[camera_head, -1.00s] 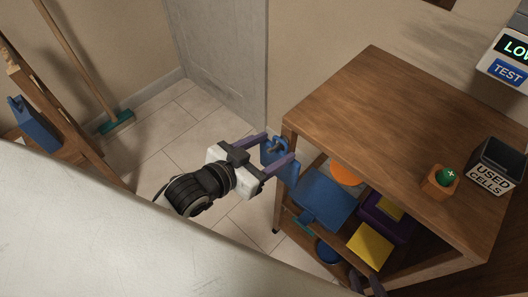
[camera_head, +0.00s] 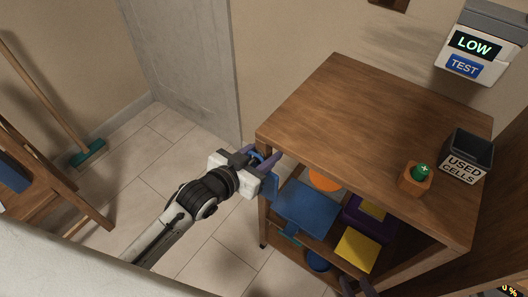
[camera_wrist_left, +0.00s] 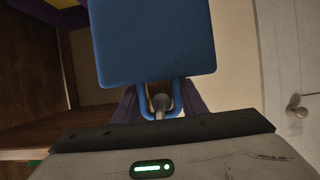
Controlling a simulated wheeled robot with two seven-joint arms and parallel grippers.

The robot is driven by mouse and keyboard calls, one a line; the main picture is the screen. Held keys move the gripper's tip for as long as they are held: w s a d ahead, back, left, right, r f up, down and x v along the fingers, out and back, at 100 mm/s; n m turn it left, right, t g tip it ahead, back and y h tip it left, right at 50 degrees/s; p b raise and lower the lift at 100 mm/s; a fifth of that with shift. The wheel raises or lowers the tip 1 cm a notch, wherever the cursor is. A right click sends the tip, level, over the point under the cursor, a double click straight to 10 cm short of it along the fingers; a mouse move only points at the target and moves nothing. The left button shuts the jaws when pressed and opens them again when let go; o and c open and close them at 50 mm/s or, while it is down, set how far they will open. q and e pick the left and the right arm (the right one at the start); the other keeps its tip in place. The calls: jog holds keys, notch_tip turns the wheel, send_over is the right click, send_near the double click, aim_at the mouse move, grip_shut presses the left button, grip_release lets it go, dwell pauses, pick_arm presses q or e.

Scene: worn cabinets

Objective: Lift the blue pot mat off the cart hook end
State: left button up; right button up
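The blue pot mat (camera_wrist_left: 152,42) fills the top middle of the left wrist view; its blue loop (camera_wrist_left: 144,100) is around a grey round-ended hook (camera_wrist_left: 160,103). My left gripper (camera_head: 268,167) is at the loop. Its purple fingers lie close against both sides of the loop and appear shut on it. My right gripper (camera_head: 357,286) shows only its dark fingertips, apart and empty, at the bottom edge.
A broom (camera_head: 88,152) stands left; tiled floor between is clear.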

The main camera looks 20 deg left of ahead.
aim_at(251, 161)
pick_arm(q)
jog(key=c, duration=0.7)
jog(key=shift+c, duration=0.2)
jog(key=shift+r, duration=0.15)
jog(key=shift+r+p, duration=0.35)
jog(key=shift+p, duration=0.35)
jog(key=shift+r, duration=0.1)
jog(key=shift+s, duration=0.15)
jog(key=shift+f+p+v, duration=0.2)
jog(key=shift+p+v, duration=0.65)
jog(key=shift+v, duration=0.2)
jog(key=shift+f+p+v, duration=0.2)
jog(key=shift+p+v, duration=0.65)
jog(key=shift+v, duration=0.25)
jog(key=shift+s+a, duration=0.25)
jog(key=shift+s, duration=0.15)
